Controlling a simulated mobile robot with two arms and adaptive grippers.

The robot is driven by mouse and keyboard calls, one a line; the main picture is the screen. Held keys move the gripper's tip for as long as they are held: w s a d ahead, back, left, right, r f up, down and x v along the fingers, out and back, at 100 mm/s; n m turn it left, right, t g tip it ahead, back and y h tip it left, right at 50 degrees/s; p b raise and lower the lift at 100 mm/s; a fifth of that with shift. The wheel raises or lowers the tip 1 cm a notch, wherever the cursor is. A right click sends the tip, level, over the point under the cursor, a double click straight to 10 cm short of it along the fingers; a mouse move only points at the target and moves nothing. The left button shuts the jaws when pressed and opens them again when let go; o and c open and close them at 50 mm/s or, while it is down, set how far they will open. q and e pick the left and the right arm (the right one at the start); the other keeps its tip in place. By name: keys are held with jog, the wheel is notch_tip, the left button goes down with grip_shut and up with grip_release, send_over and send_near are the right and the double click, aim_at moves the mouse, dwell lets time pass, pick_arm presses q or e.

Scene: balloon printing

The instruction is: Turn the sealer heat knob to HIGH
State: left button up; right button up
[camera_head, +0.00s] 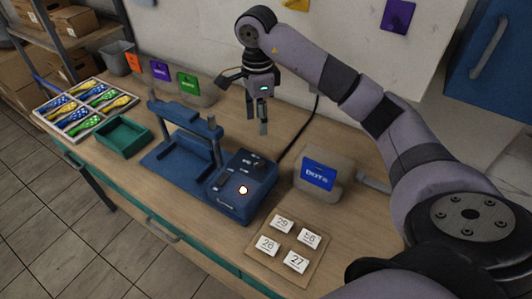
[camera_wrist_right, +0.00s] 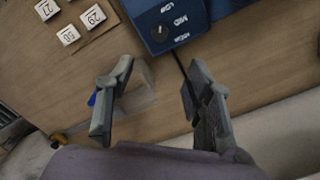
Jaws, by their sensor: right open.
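The blue sealer (camera_head: 187,160) stands on the wooden bench, with a posted frame on its left and a control box (camera_head: 246,178) on its right. A lit round light shows on the box top. In the right wrist view the box (camera_wrist_right: 185,14) carries a small dark knob (camera_wrist_right: 158,33) beside the labels LOW, MID and HIGH; where its pointer is set I cannot tell. My right gripper (camera_head: 264,128) hangs above and behind the control box, apart from it. In the wrist view its two fingers (camera_wrist_right: 158,92) are spread and empty. My left gripper is not in view.
A grey block with a blue label (camera_head: 318,175) stands right of the sealer. Numbered tiles (camera_head: 283,224) lie on a board (camera_head: 266,255) in front. A green tray (camera_head: 122,136) and a divided tray of balloons (camera_head: 64,137) are at left. A cable runs behind the sealer.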

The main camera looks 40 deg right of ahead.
notch_tip(320, 180, down, 3)
jog(key=p, duration=0.2)
send_over(260, 162)
notch_tip(260, 162, down, 7)
jog(key=shift+s, duration=0.15)
notch_tip(260, 162, down, 4)
jog(key=shift+a+f+p, duration=0.1)
jog(key=shift+p, duration=0.5)
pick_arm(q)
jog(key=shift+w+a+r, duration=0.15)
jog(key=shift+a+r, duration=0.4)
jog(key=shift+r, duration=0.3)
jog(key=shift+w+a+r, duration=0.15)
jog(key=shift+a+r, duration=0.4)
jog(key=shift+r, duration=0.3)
pick_arm(e)
jog(key=shift+f, duration=0.85)
jog(key=shift+c, duration=0.2)
grip_shut()
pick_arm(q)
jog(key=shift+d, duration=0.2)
